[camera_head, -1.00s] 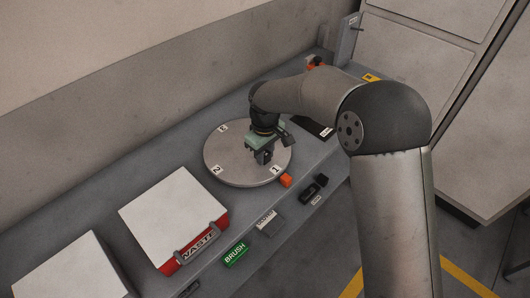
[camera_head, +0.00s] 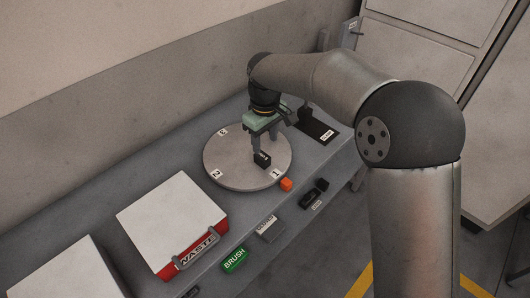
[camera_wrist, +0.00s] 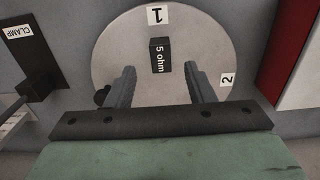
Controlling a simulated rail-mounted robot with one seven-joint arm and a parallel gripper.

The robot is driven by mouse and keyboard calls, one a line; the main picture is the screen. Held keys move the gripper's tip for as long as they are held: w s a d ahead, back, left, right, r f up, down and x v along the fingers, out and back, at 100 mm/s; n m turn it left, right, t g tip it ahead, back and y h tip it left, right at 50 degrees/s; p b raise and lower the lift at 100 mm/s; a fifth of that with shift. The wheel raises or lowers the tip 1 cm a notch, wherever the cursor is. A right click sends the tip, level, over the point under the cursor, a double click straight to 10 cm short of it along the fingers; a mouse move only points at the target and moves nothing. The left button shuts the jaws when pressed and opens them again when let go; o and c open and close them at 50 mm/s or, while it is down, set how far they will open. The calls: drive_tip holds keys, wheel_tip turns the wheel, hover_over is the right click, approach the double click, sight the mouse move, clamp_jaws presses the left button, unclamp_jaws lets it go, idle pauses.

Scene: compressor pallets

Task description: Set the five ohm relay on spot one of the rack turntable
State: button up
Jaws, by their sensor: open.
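The five ohm relay (camera_head: 262,160) is a small black block standing on the grey round turntable (camera_head: 225,172), inward of the label 1 (camera_head: 276,173). In the wrist view the relay (camera_wrist: 160,49) shows its "5 ohm" label, close to the label 1 (camera_wrist: 155,14) at the turntable's edge. My gripper (camera_head: 268,146) is open and empty above the turntable. In the wrist view its two fingers (camera_wrist: 163,70) are spread apart, with the relay beyond and between their tips, not gripped.
An orange block (camera_head: 286,184) lies just outside the turntable near label 1. A black CLAMP plate (camera_head: 318,130) is to the right. A red bin with a white lid (camera_head: 172,215), marked WASTE, is at left. BRUSH (camera_head: 235,259) and other labelled items line the front edge.

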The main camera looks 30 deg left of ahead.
sight(266, 158)
drive_tip(key=shift+r, duration=2.15)
drive_tip(key=shift+d, duration=0.1)
drive_tip(key=d+r+m, duration=0.3)
drive_tip(key=d+m, duration=0.5)
drive_tip(key=d, duration=2.1)
drive_tip(key=s+d+f+m, duration=0.2)
drive_tip(key=s+d+m, duration=0.1)
drive_tip(key=s+d, duration=0.4)
drive_tip(key=s+d+f+m, duration=0.2)
drive_tip(key=s+d+m, duration=0.2)
drive_tip(key=s+d, duration=0.4)
drive_tip(key=shift+d+f+t, duration=0.3)
drive_tip(key=shift+d+f, duration=0.05)
drive_tip(key=shift+d, duration=0.25)
